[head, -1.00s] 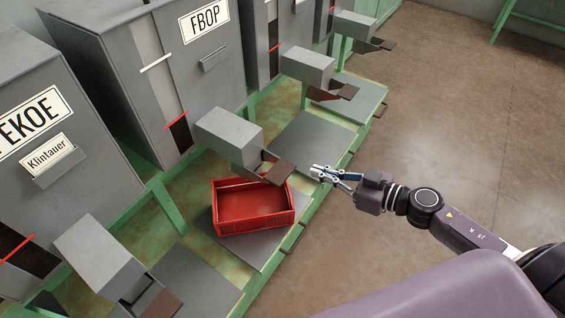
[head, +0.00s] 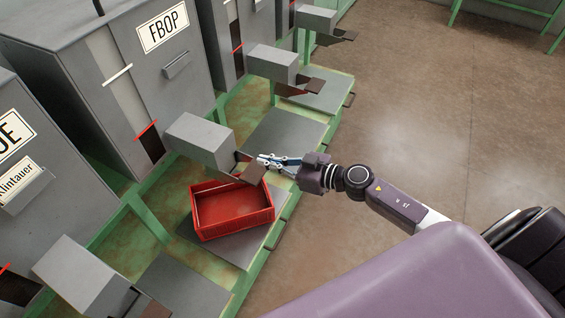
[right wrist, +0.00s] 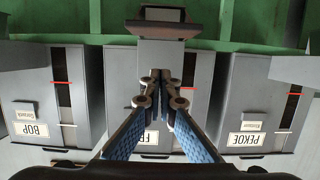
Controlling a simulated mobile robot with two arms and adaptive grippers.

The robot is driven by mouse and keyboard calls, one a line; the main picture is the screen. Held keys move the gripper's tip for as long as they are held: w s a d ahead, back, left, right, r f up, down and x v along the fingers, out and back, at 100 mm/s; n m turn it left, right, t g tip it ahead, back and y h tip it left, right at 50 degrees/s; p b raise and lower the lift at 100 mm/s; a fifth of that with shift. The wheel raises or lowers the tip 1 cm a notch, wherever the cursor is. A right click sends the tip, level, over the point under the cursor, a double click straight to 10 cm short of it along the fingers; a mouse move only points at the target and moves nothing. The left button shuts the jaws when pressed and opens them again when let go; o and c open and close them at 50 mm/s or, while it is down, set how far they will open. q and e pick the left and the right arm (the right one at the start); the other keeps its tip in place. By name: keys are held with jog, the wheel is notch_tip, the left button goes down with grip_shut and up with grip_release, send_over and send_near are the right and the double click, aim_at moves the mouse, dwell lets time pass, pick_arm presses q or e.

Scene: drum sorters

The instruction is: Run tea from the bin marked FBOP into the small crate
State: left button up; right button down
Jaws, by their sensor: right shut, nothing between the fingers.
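The grey bin marked FBOP (head: 112,88) stands at upper left in the head view, its label (head: 162,31) readable. Its grey spout box (head: 200,138) juts out and ends in a brown flap (head: 246,174). The small red crate (head: 232,222) sits below the flap on a grey plate; its visible floor looks bare. My right gripper (head: 262,160) is shut and empty, its tips close beside the flap; I cannot tell if they touch. In the right wrist view the closed fingers (right wrist: 161,80) point toward the spout box (right wrist: 160,53) and partly hide the FBOP label. My left gripper is out of view.
The PEKOE bin (head: 15,150) stands to the left, with its own spout box (head: 85,275). Other bins and spouts, such as this spout box (head: 272,63), run off toward the back. Green framing borders the plates. The brown floor (head: 420,110) on the right is clear.

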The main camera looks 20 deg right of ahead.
aim_at(263, 173)
jog(key=shift+x, duration=1)
notch_tip(263, 173, down, 3)
jog(key=shift+s+d+b, duration=0.1)
jog(key=shift+s+b, duration=0.05)
jog(key=shift+b, duration=0.5)
jog(key=shift+f, duration=0.5)
